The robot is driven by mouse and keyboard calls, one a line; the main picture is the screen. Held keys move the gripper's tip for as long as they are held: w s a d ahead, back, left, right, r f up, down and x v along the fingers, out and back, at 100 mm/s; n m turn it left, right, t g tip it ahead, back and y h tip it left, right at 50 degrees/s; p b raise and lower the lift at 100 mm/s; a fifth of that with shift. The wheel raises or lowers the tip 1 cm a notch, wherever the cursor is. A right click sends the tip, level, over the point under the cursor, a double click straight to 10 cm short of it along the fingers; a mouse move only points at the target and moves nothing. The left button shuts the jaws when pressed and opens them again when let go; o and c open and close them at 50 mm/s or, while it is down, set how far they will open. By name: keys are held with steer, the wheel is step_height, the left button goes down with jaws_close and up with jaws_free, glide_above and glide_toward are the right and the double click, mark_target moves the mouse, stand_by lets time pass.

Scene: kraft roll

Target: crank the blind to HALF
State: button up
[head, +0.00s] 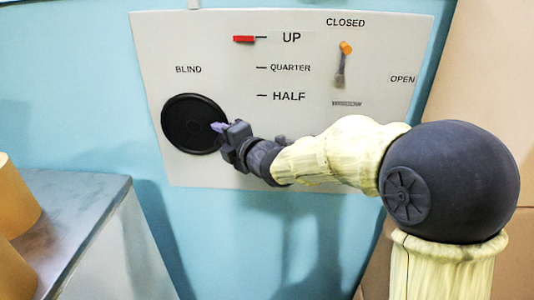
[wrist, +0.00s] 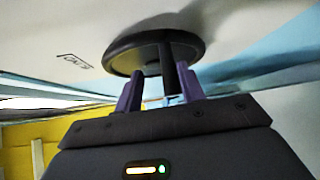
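The blind crank is a black disc (head: 190,124) on the white panel under the label BLIND. The disc also shows at the top of the wrist view (wrist: 125,58), with a dark handle (wrist: 167,72) sticking out from it. My gripper (head: 217,127) is at the right part of the disc. In the wrist view its two purple fingers (wrist: 158,82) stand apart on either side of the handle. A gap shows at the left finger; the handle is close to the right one. The red marker (head: 243,39) is level with UP, above the QUARTER and HALF (head: 289,97) marks.
An orange-tipped lever (head: 345,48) stands on the panel's right, between CLOSED and OPEN labels. A grey table (head: 75,215) with brown rolls (head: 14,205) is at the lower left. Cardboard-coloured surfaces (head: 490,70) stand at the right.

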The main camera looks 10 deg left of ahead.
steer(key=s+d+r+m, duration=0.1)
steer(key=s+d, duration=0.3)
steer(key=d, duration=0.3)
steer(key=s+d+h, duration=0.1)
steer(key=s+d, duration=0.4)
steer(key=d, duration=0.1)
steer(key=shift+d+r+m+t+p, duration=0.3)
steer(key=shift+d+r+m+p, duration=0.1)
steer(key=shift+p, duration=0.05)
steer(key=shift+w, duration=0.1)
